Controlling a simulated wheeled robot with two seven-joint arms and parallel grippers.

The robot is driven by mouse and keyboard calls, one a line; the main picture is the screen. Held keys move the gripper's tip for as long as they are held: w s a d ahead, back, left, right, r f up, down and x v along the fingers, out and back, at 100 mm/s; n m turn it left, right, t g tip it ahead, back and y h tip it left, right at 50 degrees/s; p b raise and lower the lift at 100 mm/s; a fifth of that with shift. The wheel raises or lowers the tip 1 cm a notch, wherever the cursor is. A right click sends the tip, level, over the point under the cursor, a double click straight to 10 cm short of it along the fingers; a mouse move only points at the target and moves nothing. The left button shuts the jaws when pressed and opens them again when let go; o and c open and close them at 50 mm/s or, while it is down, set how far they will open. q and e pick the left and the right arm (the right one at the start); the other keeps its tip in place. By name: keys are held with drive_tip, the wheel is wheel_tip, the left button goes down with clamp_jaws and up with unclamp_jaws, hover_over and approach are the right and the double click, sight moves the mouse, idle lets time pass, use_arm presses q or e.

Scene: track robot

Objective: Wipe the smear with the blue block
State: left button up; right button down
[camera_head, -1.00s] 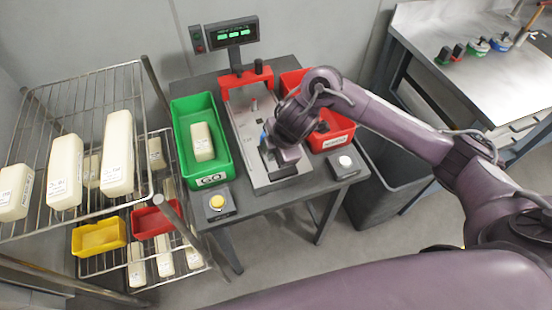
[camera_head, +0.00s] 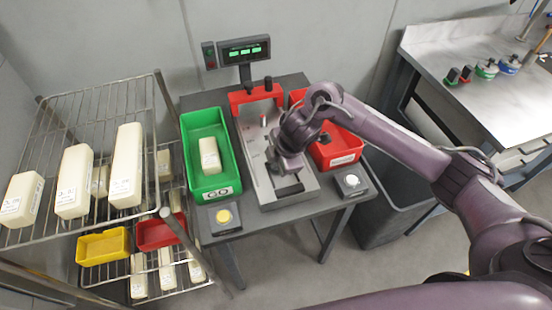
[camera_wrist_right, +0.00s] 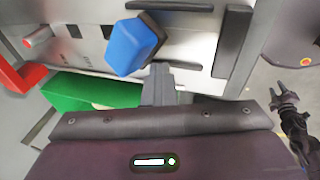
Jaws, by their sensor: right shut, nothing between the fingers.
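The blue block (camera_wrist_right: 132,46), with a dark side, is on the grey metal plate in the right wrist view, just past my finger ends. It looks apart from the fingers. In the head view my right gripper (camera_head: 281,170) is low over the plate (camera_head: 306,183) and hides the block. Its fingers (camera_wrist_right: 159,84) are shut with nothing between them. I cannot make out the smear in either view. My left gripper (camera_wrist_right: 284,101) shows small at the right of the right wrist view; its jaw state is unclear. It is outside the head view.
A green bin (camera_head: 225,140) holding a pale block (camera_head: 209,155) stands left of the plate; a red bin (camera_head: 345,148) stands right. A red bracket (camera_head: 240,97) spans the plate's far end. Yellow (camera_head: 224,216) and white (camera_head: 352,181) buttons flank its near end. A wire rack is at left.

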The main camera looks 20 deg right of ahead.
drive_tip(key=shift+s+f+p, duration=0.1)
drive_tip(key=shift+s+p, duration=1.05)
drive_tip(key=shift+s, duration=1.2)
drive_tip(key=shift+s+d+f, duration=0.1)
drive_tip(key=shift+s, duration=0.7)
drive_tip(key=shift+w+p, duration=0.1)
drive_tip(key=shift+p, duration=0.2)
wheel_tip(320, 180, up, 6)
drive_tip(key=p, duration=0.6)
drive_tip(key=shift+p, duration=0.3)
wheel_tip(320, 180, up, 3)
drive_tip(key=p, duration=0.3)
